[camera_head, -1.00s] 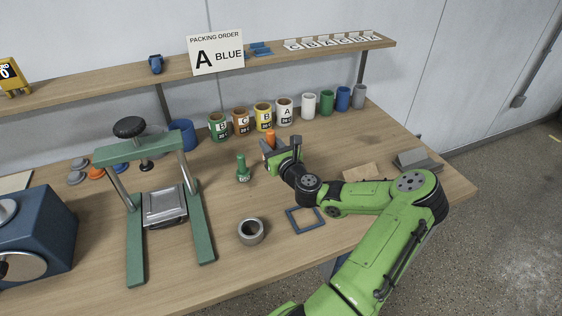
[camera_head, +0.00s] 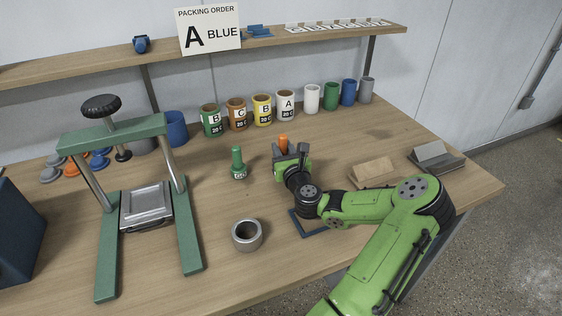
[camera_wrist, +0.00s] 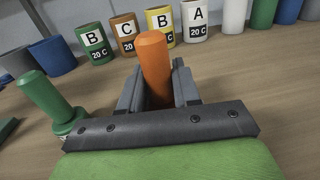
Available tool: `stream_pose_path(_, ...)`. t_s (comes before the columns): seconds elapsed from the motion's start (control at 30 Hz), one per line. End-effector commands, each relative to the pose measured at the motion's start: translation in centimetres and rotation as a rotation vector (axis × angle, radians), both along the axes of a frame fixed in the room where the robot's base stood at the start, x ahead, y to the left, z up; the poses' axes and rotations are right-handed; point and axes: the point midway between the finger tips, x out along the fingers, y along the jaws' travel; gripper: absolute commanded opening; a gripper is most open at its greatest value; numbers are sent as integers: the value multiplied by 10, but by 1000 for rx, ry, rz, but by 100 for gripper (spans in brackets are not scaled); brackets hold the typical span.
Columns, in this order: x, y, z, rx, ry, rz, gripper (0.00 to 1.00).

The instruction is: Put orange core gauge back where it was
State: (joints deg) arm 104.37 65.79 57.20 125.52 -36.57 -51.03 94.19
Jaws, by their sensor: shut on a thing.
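The orange core gauge (camera_head: 283,143) is upright between the fingers of my gripper (camera_head: 291,155). In the wrist view the orange gauge (camera_wrist: 155,65) stands between the two grey fingers, and my gripper (camera_wrist: 158,88) is shut on it. Its lower end is hidden by the gripper body, so I cannot tell whether it touches the table. A green core gauge (camera_head: 238,162) stands on the table to the left of my gripper; it also shows at the left of the wrist view (camera_wrist: 45,98).
A row of labelled and plain cups (camera_head: 262,108) stands behind my gripper. A dark blue square frame (camera_head: 310,224) lies under my wrist. A grey ring (camera_head: 246,235) and a green press (camera_head: 185,225) are to the left. A wooden block (camera_head: 372,171) is to the right.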

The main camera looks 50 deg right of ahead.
Motion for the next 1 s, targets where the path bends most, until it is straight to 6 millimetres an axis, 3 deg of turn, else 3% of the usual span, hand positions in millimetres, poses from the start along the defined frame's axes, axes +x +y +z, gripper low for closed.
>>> stream_pose_path(0.03, -2, 0, -12, -1, -1, -3, 0)
stream_pose_path(0.43, -2, 1, -14, 0, 0, -3, 0)
stream_pose_path(0.47, -2, 1, -13, 0, 0, -3, 36)
stream_pose_path(0.6, -2, 1, -12, 0, 0, -3, 57)
stream_pose_path(1.0, -2, 0, -8, 0, 0, -2, 57)
